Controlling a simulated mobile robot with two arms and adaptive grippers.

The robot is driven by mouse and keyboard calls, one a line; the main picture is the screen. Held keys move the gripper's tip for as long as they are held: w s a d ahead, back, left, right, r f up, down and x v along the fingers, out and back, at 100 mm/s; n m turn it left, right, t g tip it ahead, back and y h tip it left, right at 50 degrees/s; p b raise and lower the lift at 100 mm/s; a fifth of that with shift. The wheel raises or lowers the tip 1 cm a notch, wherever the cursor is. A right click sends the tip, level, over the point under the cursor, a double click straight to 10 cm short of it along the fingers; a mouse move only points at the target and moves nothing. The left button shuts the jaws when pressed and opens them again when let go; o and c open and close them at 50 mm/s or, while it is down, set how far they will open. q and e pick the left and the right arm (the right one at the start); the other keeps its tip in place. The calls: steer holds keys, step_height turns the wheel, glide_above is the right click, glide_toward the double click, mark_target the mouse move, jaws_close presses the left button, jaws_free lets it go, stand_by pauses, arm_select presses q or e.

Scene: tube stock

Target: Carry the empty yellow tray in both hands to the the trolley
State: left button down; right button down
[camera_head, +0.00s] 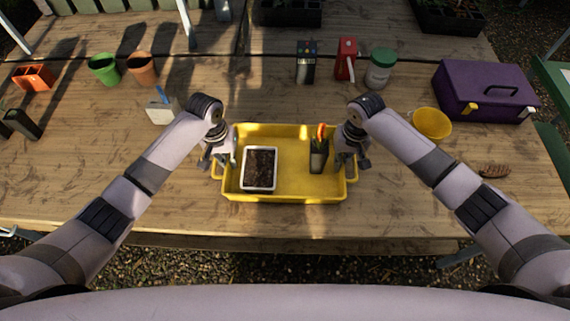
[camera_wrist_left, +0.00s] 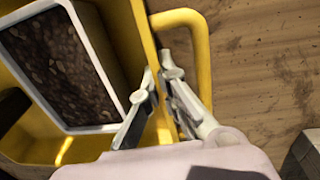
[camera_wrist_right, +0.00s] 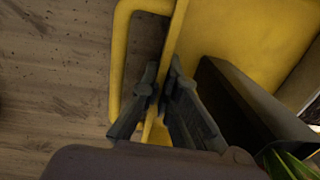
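The yellow tray (camera_head: 285,198) sits on the wooden table near its front edge. It is not empty: a white square pot of dark soil (camera_head: 259,169) stands in its left part and a dark pot with a green and orange plant (camera_head: 319,156) in its right part. My left gripper (camera_wrist_left: 160,76) has its fingers on both sides of the tray's left wall, beside the handle, close against it. My right gripper (camera_wrist_right: 162,76) holds the right wall the same way, by that handle. I cannot pick out a trolley with certainty.
Behind the tray stand a dark box (camera_head: 306,62), a red container (camera_head: 346,60) and a green-lidded jar (camera_head: 380,68). A yellow bowl (camera_head: 432,124) and purple toolbox (camera_head: 484,92) are right. Green and terracotta pots (camera_head: 142,68) stand left. A green-edged surface (camera_head: 555,88) shows at far right.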

arm_select(q)
steer(key=shift+r, duration=0.1)
arm_select(e)
steer(key=shift+r, duration=0.1)
